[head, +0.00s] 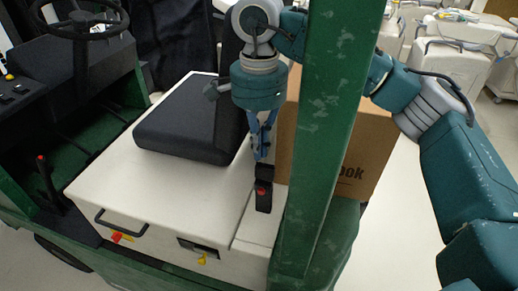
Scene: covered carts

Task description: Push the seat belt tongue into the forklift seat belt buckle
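The black buckle (263,204) with a red button stands on the white seat base, right of the black seat cushion. A black piece that looks like the seat belt tongue (264,173) is right above the red button, in line with the buckle. My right gripper (262,155) points down with its blue fingers close together, their tips at the top of this piece, and appears shut on it. I cannot tell if the tongue touches the buckle or how deep it sits. The tongue's metal plate and belt strap cannot be made out. My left gripper is out of view.
A green post (323,130) stands close right of the buckle, in front of my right arm. A cardboard box (366,150) is behind it. The seat cushion (194,122) is on the left. A steering wheel (82,20) and a red-knobbed lever (45,175) are farther left.

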